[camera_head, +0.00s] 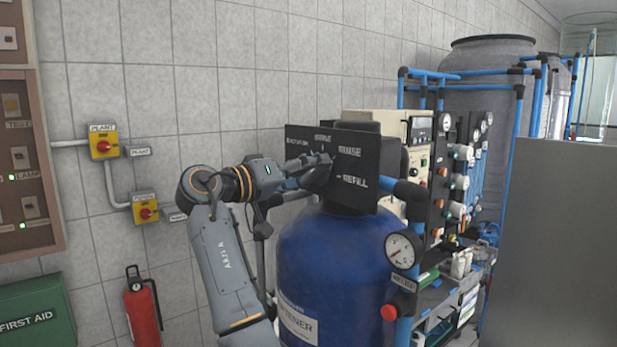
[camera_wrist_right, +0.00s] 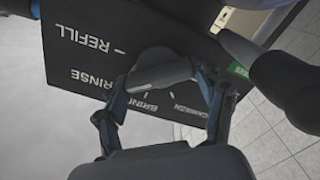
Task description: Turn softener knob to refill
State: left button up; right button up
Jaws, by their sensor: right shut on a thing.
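The blue softener tank (camera_head: 335,255) stands in the middle of the head view, with a black panel (camera_head: 362,178) on top. The panel carries several white labels, including RINSE and REFILL at its right side. My right gripper (camera_head: 322,165) is at the middle of the panel in the head view. In the right wrist view, its two fingers (camera_wrist_right: 162,92) are shut on a dark rounded knob (camera_wrist_right: 160,60) on the panel. REFILL (camera_wrist_right: 85,40) reads upside down there. My left gripper is not in view.
A pressure gauge (camera_head: 403,250) and blue pipes are at the tank's right. Behind stands a control rack (camera_head: 445,180) with dials. A red extinguisher (camera_head: 142,310) and yellow-red switches (camera_head: 103,142) are along the left wall. A large grey panel (camera_head: 550,250) fills the right.

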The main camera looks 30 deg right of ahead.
jog(key=m+b, duration=0.3)
jog(key=shift+f+m, duration=0.15)
jog(key=shift+m, duration=0.25)
jog(key=shift+s+m+b, duration=0.1)
jog(key=shift+m+b, duration=0.85)
jog(key=shift+m, duration=1.05)
jog(key=shift+r, duration=0.2)
jog(key=o, duration=1.2)
jog(key=shift+d, duration=0.1)
jog(key=shift+c, duration=0.2)
jog(key=a, duration=1.2)
jog(key=shift+s, duration=0.45)
